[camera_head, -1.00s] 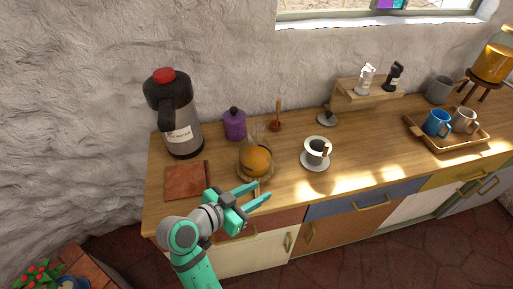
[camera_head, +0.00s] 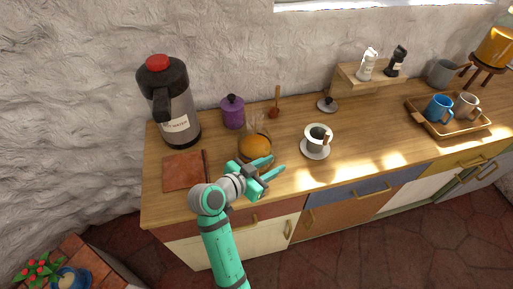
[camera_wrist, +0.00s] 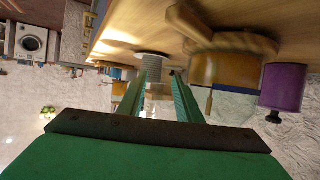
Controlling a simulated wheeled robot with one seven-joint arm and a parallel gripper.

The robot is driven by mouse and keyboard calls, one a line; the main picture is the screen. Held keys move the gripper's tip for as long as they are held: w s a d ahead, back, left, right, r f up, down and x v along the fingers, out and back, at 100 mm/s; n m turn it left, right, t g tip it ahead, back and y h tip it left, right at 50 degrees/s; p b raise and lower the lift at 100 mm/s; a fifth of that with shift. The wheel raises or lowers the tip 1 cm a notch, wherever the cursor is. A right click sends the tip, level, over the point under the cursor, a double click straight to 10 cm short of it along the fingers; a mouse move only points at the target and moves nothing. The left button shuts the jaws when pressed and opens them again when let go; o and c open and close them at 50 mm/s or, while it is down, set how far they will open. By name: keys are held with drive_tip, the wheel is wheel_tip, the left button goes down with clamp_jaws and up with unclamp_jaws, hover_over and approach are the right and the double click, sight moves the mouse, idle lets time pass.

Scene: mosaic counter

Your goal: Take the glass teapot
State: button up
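The glass teapot (camera_head: 255,146) holds amber liquid and sits on a round trivet on the wooden counter. My gripper (camera_head: 277,164) is open and empty, just in front of the teapot and to its lower right, partly covering the trivet. In the upside-down wrist view the amber teapot (camera_wrist: 224,69) is to the right of my two spread fingers (camera_wrist: 160,85), not between them. Its handle cannot be made out clearly.
A cup on a saucer (camera_head: 305,150) is right of the teapot. A purple canister (camera_head: 232,113) and a wooden-handled tool (camera_head: 275,107) stand behind it. A hot-water flask (camera_head: 171,101) and brown board (camera_head: 182,172) are left. A tray (camera_head: 462,131) with mugs is far right.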

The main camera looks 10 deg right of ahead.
drive_tip(key=shift+x, duration=1.15)
clamp_jaws()
drive_tip(key=shift+w+r, duration=0.1)
drive_tip(key=shift+r, duration=0.1)
